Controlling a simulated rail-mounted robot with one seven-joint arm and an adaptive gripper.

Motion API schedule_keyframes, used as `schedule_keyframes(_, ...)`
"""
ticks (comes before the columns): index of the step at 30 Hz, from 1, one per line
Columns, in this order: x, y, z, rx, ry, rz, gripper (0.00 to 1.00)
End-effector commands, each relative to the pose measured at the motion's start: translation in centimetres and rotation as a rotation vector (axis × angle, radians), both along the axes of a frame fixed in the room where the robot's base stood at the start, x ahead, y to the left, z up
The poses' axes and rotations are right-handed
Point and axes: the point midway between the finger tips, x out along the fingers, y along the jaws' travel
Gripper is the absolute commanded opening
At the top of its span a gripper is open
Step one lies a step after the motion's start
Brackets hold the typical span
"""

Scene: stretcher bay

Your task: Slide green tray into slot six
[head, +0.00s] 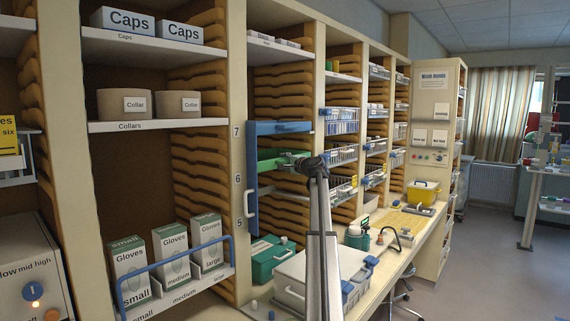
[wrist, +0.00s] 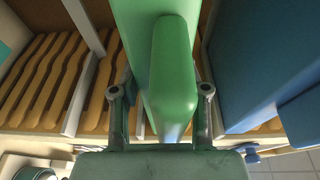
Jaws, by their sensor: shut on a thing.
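The green tray (head: 268,164) is at the front of a bay with tan ridged side runners, at a height between the labels 7 (head: 237,132) and 6 (head: 238,180). My gripper (head: 296,160) is shut on its near part. In the wrist view the green tray (wrist: 170,50) runs away from me between the two fingers (wrist: 163,100). I cannot tell whether its far end sits on the runners of slot six (head: 205,175).
A tall blue panel (head: 252,180) with a pale handle stands close left of the tray; a blue piece (head: 282,127) lies above it. In the wrist view blue (wrist: 265,65) is close right. A green box (head: 272,258) and white-lidded container (head: 318,265) stand below.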

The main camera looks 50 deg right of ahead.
Motion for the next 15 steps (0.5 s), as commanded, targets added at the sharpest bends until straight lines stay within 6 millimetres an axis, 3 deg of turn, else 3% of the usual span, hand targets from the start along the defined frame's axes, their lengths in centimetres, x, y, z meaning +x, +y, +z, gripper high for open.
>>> schedule_keyframes(15,-0.02,-0.01,-0.64,0.001,-0.002,0.000,0.00)
